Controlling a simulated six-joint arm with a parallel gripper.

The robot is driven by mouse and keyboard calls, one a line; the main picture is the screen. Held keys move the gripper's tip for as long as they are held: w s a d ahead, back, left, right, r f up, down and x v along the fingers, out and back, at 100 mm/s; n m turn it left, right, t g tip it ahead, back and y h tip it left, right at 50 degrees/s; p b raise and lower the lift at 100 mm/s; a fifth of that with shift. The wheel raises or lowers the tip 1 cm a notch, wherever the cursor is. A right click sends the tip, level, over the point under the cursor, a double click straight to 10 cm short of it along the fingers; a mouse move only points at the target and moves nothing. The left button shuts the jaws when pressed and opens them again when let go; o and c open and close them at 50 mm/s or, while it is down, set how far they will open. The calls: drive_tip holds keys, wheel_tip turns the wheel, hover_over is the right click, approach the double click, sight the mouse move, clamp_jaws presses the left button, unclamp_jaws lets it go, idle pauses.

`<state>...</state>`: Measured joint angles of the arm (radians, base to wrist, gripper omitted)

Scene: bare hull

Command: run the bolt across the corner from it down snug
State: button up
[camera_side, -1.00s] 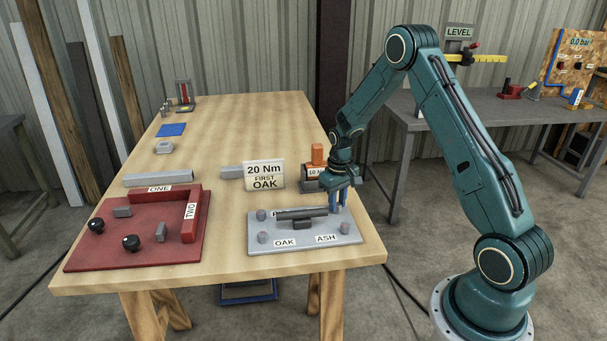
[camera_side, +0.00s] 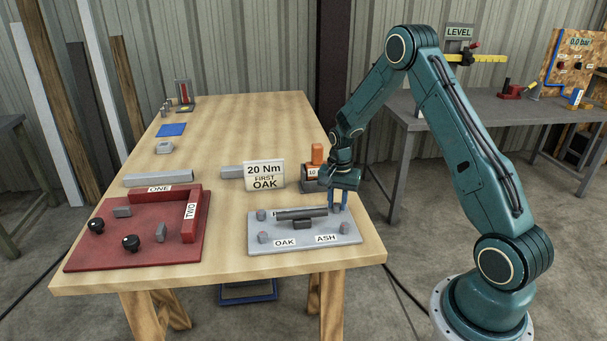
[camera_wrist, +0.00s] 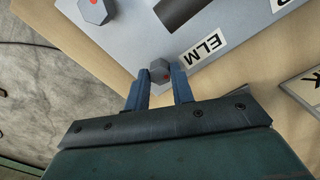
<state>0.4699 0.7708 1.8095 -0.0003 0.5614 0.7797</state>
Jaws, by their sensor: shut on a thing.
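A grey plate (camera_side: 300,240) near the table's front right edge carries a hex bolt at each corner. A sign (camera_side: 265,176) behind it reads "20 Nm FIRST OAK". The OAK bolt (camera_side: 263,237) is front left and the ASH bolt (camera_side: 345,228) front right. The back left bolt (camera_side: 262,215) stands by a partly hidden label. My gripper (camera_side: 338,206) is at the back right corner, diagonally across from OAK.
A dark bar (camera_side: 302,213) lies raised across the plate's middle. An orange-topped block (camera_side: 317,155) marked 10 stands just behind my gripper. A red fixture (camera_side: 130,245) with black knobs fills the table's left front. The table's middle back is clear.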

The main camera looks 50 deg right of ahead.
sight(337, 204)
drive_tip(key=m, duration=0.4)
drive_tip(key=shift+m, duration=0.3)
drive_tip(key=m, duration=0.4)
drive_tip(key=shift+m, duration=0.3)
drive_tip(key=o, duration=1)
drive_tip(key=shift+r, duration=0.1)
wheel_tip(337, 204, up, 14)
drive_tip(key=shift+f, duration=0.2)
